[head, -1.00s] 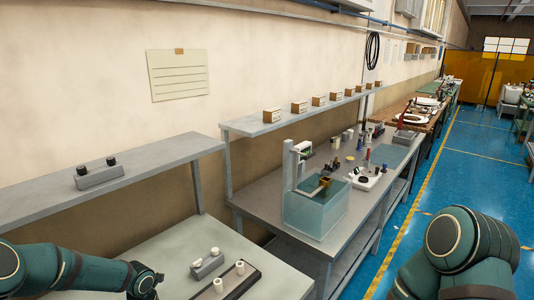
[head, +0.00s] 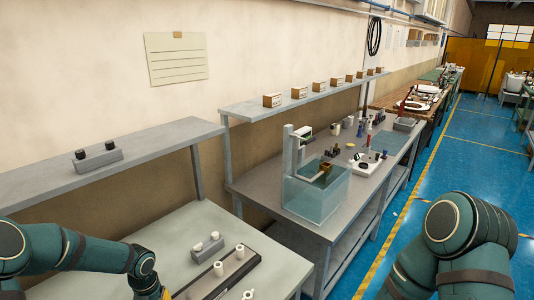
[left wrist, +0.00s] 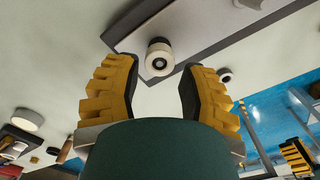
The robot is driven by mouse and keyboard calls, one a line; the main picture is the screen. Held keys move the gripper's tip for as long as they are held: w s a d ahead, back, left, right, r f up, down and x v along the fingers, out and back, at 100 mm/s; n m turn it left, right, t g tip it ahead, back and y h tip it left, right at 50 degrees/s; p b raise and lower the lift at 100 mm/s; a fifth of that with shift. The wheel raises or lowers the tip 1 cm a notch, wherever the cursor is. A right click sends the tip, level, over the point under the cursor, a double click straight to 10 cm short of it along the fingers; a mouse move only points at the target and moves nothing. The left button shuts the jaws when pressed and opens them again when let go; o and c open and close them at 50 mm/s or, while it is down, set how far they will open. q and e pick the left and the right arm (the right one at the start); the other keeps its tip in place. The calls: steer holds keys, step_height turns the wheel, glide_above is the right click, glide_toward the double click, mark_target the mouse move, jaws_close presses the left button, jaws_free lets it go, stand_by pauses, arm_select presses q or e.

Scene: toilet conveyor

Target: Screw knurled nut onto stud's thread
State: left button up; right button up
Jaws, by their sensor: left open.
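My left gripper (left wrist: 158,92) is open, its yellow fingers with dark pads spread on both sides of a white round part with a dark collar and a central hole (left wrist: 158,60). In the head view only a yellow bit of that gripper (head: 165,294) shows at the bottom edge. Two white cylinders (head: 218,268) (head: 240,251) stand on the dark bar (head: 232,275). A small white ring-like part (left wrist: 226,75) lies beside the bar. I cannot tell which part is the knurled nut or the stud.
A grey block with white pegs (head: 207,246) stands behind the bar on the pale table (head: 110,280). A shelf (head: 50,182) holds a block with two black knobs (head: 97,155). A clear water tank (head: 316,190) stands on the bench to the right. A yellow ridged finger (left wrist: 297,157) shows at the wrist view's right edge.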

arm_select(q)
steer(key=n+b, duration=0.1)
steer(key=n, duration=0.4)
steer(key=shift+b, duration=0.3)
steer(key=n+b, duration=0.1)
steer(key=n, duration=0.3)
steer(key=shift+n+b, duration=0.3)
steer(key=shift+n, duration=0.1)
steer(key=shift+n+b, duration=0.55)
steer(key=shift+n, duration=0.65)
steer(key=shift+n+b, duration=0.3)
steer(key=shift+n, duration=0.8)
steer(key=n+b, duration=0.1)
steer(key=n, duration=0.2)
steer(key=n+b, duration=0.2)
steer(key=n, duration=0.2)
steer(key=shift+n, duration=0.3)
steer(key=shift+s+n, duration=0.1)
steer(key=shift+n, duration=0.6)
steer(key=shift+f, duration=0.1)
